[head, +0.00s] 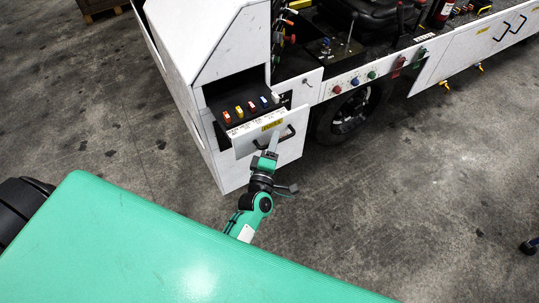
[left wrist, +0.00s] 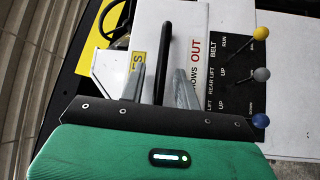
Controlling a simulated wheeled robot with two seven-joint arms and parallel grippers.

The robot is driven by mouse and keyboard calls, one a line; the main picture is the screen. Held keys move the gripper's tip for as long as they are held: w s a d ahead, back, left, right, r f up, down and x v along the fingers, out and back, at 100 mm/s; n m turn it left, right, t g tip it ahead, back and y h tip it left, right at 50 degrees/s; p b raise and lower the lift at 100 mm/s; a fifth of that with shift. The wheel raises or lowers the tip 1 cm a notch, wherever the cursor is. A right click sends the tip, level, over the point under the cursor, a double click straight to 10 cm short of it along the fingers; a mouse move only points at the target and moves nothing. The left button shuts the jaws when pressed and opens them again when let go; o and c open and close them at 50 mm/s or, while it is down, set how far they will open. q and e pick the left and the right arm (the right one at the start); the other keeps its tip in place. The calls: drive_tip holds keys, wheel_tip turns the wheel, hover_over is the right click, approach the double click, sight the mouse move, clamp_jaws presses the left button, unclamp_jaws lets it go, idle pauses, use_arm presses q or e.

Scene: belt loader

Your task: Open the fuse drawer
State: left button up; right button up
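The fuse drawer (head: 247,143) stands pulled out of the white cabinet, its inside showing. Several red, orange and blue fuses (head: 239,112) sit on its black panel. Its white front carries a yellow label (head: 272,125) and a black handle (head: 289,134). My left gripper (head: 272,150) is at the drawer front by the handle. In the left wrist view, the two grey fingers of the left gripper (left wrist: 161,78) stand on either side of the black handle bar (left wrist: 164,50), with gaps visible on both sides. My right gripper is in neither view.
The white loader body (head: 205,40) rises behind the drawer. A wheel (head: 350,112) is to its right. The concrete floor (head: 400,200) right of the drawer is clear.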

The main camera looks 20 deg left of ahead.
use_arm(q)
drive_tip(key=s+d+f+b, duration=0.1)
drive_tip(key=s+b, duration=0.3)
drive_tip(key=s, duration=0.9)
drive_tip(key=shift+s+d+f, duration=0.2)
drive_tip(key=shift+d+f, duration=0.05)
drive_tip(key=shift+f, duration=0.15)
drive_tip(key=s+d+f+m+g+h, duration=0.1)
drive_tip(key=s+f+m+g+h, duration=0.2)
drive_tip(key=f, duration=0.8)
drive_tip(key=s+d+f+m+g, duration=0.15)
drive_tip(key=f+m, duration=0.35)
drive_tip(key=f, duration=0.7)
drive_tip(key=s+d+f+m+g+h, duration=0.1)
drive_tip(key=s+f+m+g+h, duration=0.2)
drive_tip(key=f, duration=0.8)
drive_tip(key=s+a+f+m+g+y, duration=0.1)
drive_tip(key=s+a+f+m+g, duration=0.3)
drive_tip(key=s+f, duration=0.6)
drive_tip(key=s+a+f+m+g+y, duration=0.2)
drive_tip(key=s+a+f+m+g, duration=0.3)
drive_tip(key=s, duration=1.1)
drive_tip(key=a+f+g, duration=0.1)
drive_tip(key=a+f, duration=0.2)
drive_tip(key=f, duration=0.3)
drive_tip(key=shift+a+g+y, duration=0.25)
drive_tip(key=shift+g+y, duration=0.05)
drive_tip(key=shift+g, duration=0.05)
drive_tip(key=shift+s+f, duration=0.1)
